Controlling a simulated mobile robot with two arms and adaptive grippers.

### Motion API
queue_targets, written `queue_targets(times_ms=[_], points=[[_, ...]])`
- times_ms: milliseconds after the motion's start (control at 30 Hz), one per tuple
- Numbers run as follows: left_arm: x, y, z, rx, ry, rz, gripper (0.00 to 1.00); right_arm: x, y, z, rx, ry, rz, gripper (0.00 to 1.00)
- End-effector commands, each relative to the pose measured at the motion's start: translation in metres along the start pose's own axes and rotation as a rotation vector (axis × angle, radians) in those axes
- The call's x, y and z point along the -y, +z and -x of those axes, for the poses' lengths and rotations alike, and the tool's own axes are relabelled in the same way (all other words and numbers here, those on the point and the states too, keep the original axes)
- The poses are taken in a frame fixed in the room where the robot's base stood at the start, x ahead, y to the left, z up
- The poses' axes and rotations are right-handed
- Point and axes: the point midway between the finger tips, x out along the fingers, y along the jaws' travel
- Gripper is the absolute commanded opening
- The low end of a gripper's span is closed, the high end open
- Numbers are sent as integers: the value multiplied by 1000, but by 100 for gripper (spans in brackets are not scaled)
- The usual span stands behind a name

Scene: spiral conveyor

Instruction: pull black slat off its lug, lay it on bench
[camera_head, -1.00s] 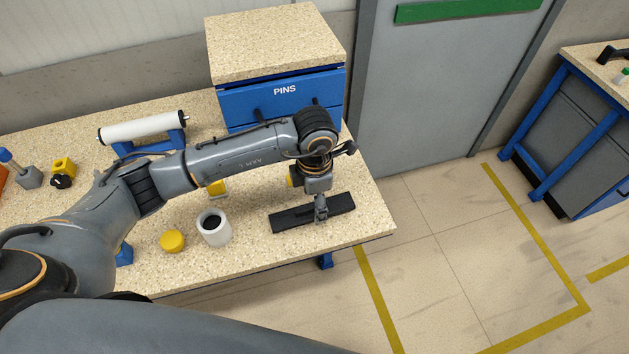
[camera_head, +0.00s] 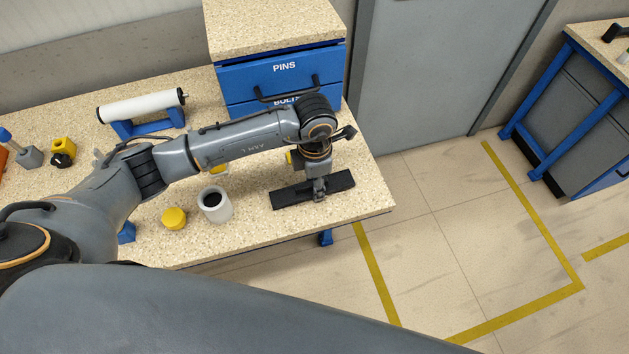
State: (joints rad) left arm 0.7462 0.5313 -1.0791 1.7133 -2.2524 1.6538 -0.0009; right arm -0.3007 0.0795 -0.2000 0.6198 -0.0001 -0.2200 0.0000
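The black slat (camera_head: 288,194) lies flat on the speckled bench (camera_head: 362,212), near its front right corner. My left gripper (camera_head: 319,197) points down at the middle of the slat, its fingers right at it. The fingers are small and partly merge with the slat, so I cannot tell whether they grip it. No lug can be made out; the arm covers part of the bench behind the slat. My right gripper is out of view.
A white cup (camera_head: 223,209) with a dark inside and a yellow round piece (camera_head: 173,218) stand left of the slat. A white roller (camera_head: 142,105) on a blue stand is behind. A blue drawer unit (camera_head: 237,82) stands at the back. Floor on the right is clear.

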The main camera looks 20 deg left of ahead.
Motion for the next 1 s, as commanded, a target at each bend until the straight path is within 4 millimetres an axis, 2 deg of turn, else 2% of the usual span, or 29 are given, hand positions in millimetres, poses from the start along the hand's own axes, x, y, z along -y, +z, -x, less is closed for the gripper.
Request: queue_targets(times_ms=[67,733,1000], points=[[0,0,0,0,0,0,4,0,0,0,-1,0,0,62],[-1,0,22,1,2,1,4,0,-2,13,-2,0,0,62],[0,0,23,0,1,1,4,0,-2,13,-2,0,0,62]])
